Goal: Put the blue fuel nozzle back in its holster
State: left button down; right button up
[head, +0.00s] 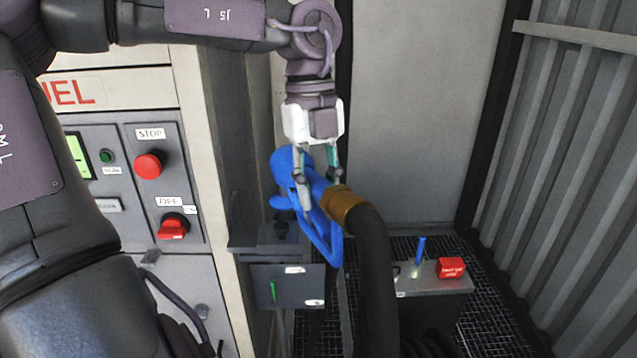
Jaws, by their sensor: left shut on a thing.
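The blue fuel nozzle (316,222) hangs in the middle of the view, with a brass coupling (346,204) and a thick black hose (375,275) running down from it. My left gripper (318,182) reaches down from above and is shut on the nozzle's body. A dark grey bracket (262,238) on the side of the fuel cabinet, which looks like the holster, sits behind and below the nozzle. The nozzle overlaps it in the picture; I cannot tell whether they touch. The nozzle's spout end is mostly hidden. My right gripper is out of view.
The fuel cabinet with a red stop button (149,165) and red switch (173,227) stands at left. A grey box (290,286) is below the bracket. A low grey stand (430,283) with a red block (451,268) is at right. A corrugated wall (570,150) closes the right side.

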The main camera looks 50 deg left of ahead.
aim_at(318, 216)
pick_arm(q)
jog(key=shift+f+b, duration=1.15)
jog(key=shift+f, duration=0.45)
jog(key=c, duration=0.7)
grip_release()
jog(key=shift+c, duration=0.2)
jog(key=shift+a+r, duration=0.1)
jog(key=shift+r, duration=0.3)
jog(key=r, duration=0.3)
jog(key=a+r, duration=0.1)
jog(key=r, duration=0.3)
jog(key=a+r, duration=0.1)
jog(key=r, duration=0.3)
jog(key=shift+w+r, duration=0.1)
jog(key=shift+w, duration=0.25)
